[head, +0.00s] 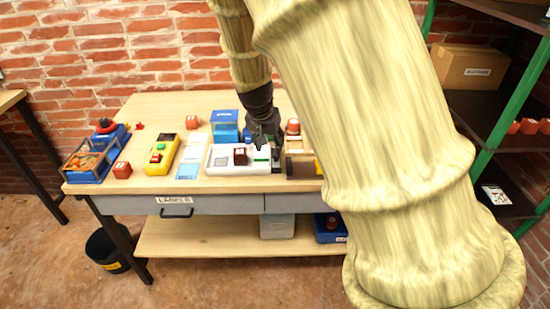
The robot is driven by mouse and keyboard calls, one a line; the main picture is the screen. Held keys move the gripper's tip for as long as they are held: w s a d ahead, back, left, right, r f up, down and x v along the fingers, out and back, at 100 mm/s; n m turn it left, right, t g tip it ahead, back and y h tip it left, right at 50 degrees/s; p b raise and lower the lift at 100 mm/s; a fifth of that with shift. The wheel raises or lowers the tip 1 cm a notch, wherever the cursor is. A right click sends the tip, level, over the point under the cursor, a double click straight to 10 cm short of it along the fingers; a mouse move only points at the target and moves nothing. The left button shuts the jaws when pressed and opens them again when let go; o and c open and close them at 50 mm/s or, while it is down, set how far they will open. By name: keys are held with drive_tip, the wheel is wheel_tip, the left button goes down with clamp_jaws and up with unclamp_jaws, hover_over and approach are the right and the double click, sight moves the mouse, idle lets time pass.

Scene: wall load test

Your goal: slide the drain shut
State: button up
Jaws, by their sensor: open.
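A white tray-like unit (223,167) sits near the front edge of the workbench, with a dark red block (240,157) on or in it and a small green patch toward its right end. I cannot tell for sure which part is the drain or how far it is slid. My gripper (261,143) is dark, points down and is open over the right part of the white unit. Its fingertips are small in the picture, and I cannot tell whether they touch anything.
A yellow box (162,154) with green and red buttons stands left of the white unit. A brown box (297,165) stands close on the right. My pale arm hides the bench's right side.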

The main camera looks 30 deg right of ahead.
sight(275, 157)
drive_tip(key=shift+m, duration=0.3)
drive_tip(key=shift+w+d+r+p+x, duration=0.1)
drive_tip(key=shift+w+d+p+x, duration=0.1)
drive_tip(key=shift+x, duration=1.35)
drive_tip(key=shift+w+d+r+p+x, duration=0.1)
drive_tip(key=shift+d+x, duration=0.05)
drive_tip(key=shift+x, duration=1.35)
drive_tip(key=shift+w+d+r+p+x, duration=0.1)
drive_tip(key=shift+w+d+x, duration=0.1)
drive_tip(key=shift+x, duration=1.35)
